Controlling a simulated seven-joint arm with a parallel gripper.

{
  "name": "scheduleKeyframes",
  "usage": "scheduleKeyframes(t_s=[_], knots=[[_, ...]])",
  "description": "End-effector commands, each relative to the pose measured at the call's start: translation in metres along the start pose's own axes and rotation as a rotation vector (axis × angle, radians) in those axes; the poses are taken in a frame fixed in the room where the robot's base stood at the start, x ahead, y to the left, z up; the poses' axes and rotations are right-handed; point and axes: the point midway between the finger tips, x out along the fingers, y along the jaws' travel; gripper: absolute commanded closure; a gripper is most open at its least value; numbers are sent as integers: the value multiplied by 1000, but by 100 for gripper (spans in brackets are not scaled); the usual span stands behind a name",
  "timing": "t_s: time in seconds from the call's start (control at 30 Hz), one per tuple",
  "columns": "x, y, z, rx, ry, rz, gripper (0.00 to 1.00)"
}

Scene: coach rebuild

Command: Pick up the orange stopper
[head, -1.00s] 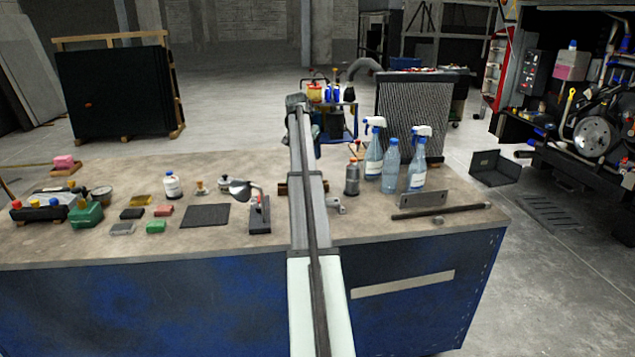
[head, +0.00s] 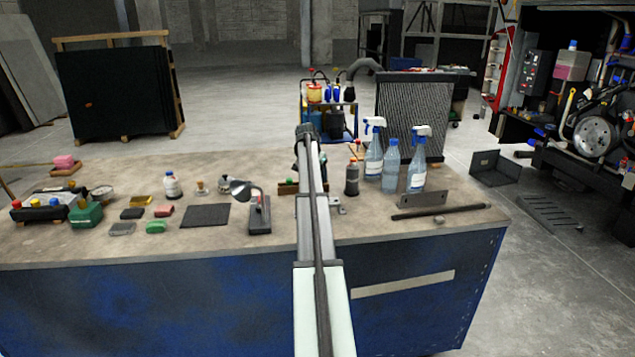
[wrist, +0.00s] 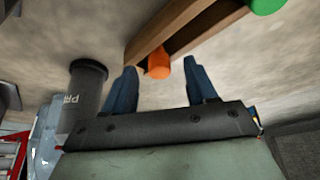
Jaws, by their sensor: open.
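The orange stopper (wrist: 158,64) shows in the wrist view at the edge of a wooden rack (wrist: 190,32). My gripper (wrist: 160,70) is open, with one dark blue finger on each side of the stopper in the picture. No contact between fingers and stopper can be made out. A green stopper (wrist: 266,5) is at the rack's other end. In the head view the rack (head: 287,189) is partly hidden behind my arm. The orange stopper cannot be seen there.
A dark grey bottle (wrist: 88,85) stands close to my gripper's left finger in the wrist view. In the head view it (head: 352,178) stands right of my arm, before clear spray bottles (head: 416,172). A desk lamp (head: 259,212) stands left of the rack.

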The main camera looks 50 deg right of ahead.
Motion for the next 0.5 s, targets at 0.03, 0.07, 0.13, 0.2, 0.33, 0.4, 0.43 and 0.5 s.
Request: scheduleKeyframes(t_s=[0.03,0.07,0.13,0.2,0.33,0.4,0.43,0.5], knots=[[5,0,0,0,0,0,43],[6,0,0,0,0,0,43],[7,0,0,0,0,0,43],[7,0,0,0,1,0,43],[7,0,0,0,0,0,48],[6,0,0,0,0,0,55],[6,0,0,0,0,0,58],[6,0,0,0,0,0,64]])
